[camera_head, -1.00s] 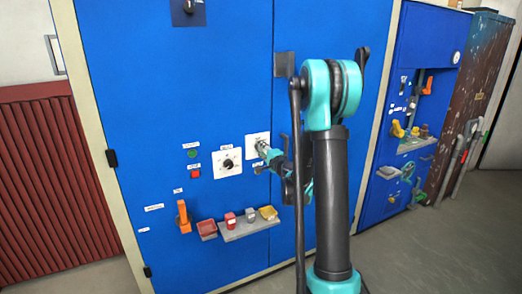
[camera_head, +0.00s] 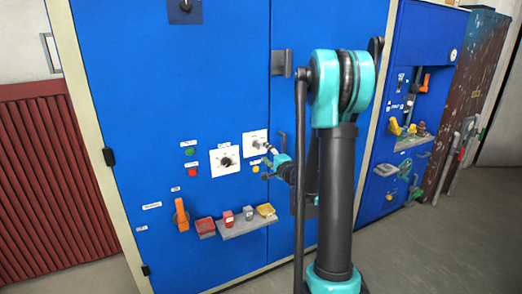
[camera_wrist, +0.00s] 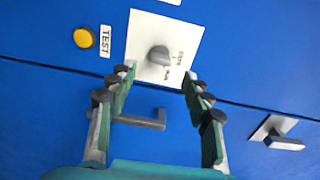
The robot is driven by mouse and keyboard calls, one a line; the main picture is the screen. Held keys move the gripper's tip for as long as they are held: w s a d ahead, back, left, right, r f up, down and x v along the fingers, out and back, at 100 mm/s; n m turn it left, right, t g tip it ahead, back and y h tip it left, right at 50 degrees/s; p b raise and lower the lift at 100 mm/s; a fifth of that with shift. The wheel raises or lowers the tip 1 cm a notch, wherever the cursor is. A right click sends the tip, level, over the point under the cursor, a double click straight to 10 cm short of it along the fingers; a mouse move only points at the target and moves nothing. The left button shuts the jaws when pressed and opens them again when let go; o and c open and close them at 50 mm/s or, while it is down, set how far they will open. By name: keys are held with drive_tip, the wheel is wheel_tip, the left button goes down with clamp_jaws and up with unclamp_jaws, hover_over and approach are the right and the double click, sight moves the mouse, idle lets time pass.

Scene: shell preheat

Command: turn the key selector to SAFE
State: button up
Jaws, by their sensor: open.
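The key selector (camera_wrist: 160,56) is a small grey knob on a white plate (camera_wrist: 182,38) on the blue cabinet front. Small lettering sits beside it; I cannot tell its setting. In the head view the selector's plate (camera_head: 250,150) is right of a similar plate with a black dial. My gripper (camera_wrist: 160,76) is open, its fingers reaching toward the plate with the knob between their tips in the picture. Nothing is held, and a gap to the cabinet seems to show in the head view, where the gripper (camera_head: 273,157) is small and partly hidden by my arm.
A yellow button (camera_wrist: 84,38) labelled TEST is beside the plate. A grey bar handle (camera_wrist: 140,122) lies behind the fingers in the wrist view. The black dial (camera_head: 225,161), an orange handle (camera_head: 181,215) and a grey shelf (camera_head: 240,228) are on the cabinet front.

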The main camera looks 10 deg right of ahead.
drive_tip(key=v, duration=0.4)
drive_tip(key=shift+s+d, duration=0.15)
drive_tip(key=shift+s, duration=0.25)
drive_tip(key=s+a+f+n+g+y, duration=0.1)
drive_tip(key=s+a+f+n+g, duration=0.3)
drive_tip(key=s, duration=0.3)
drive_tip(key=s+a+f+n+g, duration=0.3)
drive_tip(key=s+a+n, duration=0.1)
drive_tip(key=s+n, duration=0.15)
drive_tip(key=s+d+f+n+g+h, duration=0.2)
drive_tip(key=s+d+f+g+h, duration=0.1)
drive_tip(key=s, duration=0.6)
drive_tip(key=s+d+f+n+g+h, duration=0.2)
drive_tip(key=s+d+f, duration=0.3)
drive_tip(key=s, duration=0.4)
drive_tip(key=shift+s+d+f+n+g+h, duration=0.3)
drive_tip(key=shift+g+h, duration=0.2)
drive_tip(key=shift+h, duration=0.3)
drive_tip(key=shift+w, duration=0.1)
